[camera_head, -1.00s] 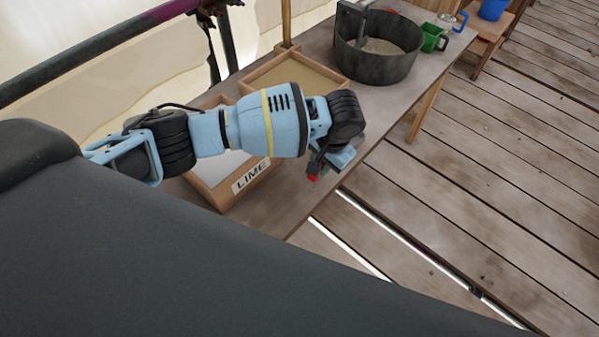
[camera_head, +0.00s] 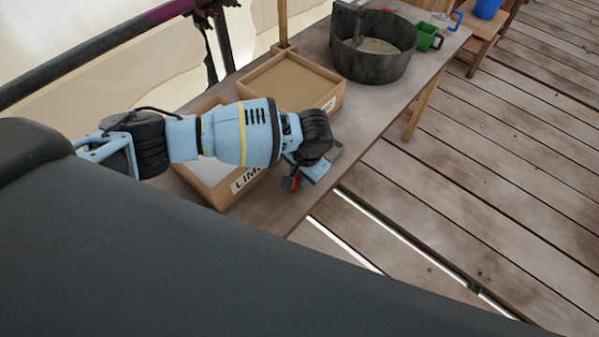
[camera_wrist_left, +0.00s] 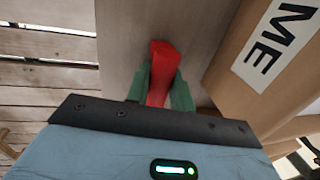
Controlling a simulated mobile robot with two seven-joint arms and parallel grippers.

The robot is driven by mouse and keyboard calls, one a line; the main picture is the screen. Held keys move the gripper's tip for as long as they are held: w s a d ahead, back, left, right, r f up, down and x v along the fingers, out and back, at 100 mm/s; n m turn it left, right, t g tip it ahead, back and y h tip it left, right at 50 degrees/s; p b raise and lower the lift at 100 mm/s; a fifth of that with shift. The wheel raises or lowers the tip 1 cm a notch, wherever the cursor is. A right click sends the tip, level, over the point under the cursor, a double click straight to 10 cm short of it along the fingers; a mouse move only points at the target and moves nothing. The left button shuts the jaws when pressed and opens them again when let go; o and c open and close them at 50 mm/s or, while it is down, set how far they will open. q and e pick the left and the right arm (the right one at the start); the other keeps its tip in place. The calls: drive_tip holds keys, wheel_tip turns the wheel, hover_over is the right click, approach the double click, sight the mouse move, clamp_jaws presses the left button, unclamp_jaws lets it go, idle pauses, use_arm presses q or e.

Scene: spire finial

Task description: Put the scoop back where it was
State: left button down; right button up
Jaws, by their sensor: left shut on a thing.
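My left gripper (camera_head: 304,172) hangs over the near edge strip of the table, beside the front of the lime box. In the left wrist view its green fingers (camera_wrist_left: 162,88) are shut on a red piece, which looks like the scoop (camera_wrist_left: 162,66). Only a small red part of the scoop (camera_head: 290,182) shows in the head view; the rest is hidden by the gripper and wrist. I cannot tell whether it touches the tabletop. The lime box (camera_head: 217,196) is a wooden box with a label, partly covered by my arm. My right gripper is out of view.
A second wooden box (camera_head: 332,103) with tan powder stands behind the lime box. A dark round tub (camera_head: 372,68) with a green mug (camera_head: 428,37) beside it stands farther along the table (camera_head: 377,105). A blue container (camera_head: 488,9) is beyond. Plank floor lies to the right.

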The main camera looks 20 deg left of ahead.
use_arm(q)
drive_tip(key=shift+f, duration=0.1)
drive_tip(key=c, duration=1.2)
unclamp_jaws()
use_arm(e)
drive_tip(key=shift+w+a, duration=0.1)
use_arm(q)
wheel_tip(320, 180, up, 12)
drive_tip(key=d+p, duration=0.2)
drive_tip(key=shift+s+d, duration=0.15)
drive_tip(key=shift+s, duration=0.3)
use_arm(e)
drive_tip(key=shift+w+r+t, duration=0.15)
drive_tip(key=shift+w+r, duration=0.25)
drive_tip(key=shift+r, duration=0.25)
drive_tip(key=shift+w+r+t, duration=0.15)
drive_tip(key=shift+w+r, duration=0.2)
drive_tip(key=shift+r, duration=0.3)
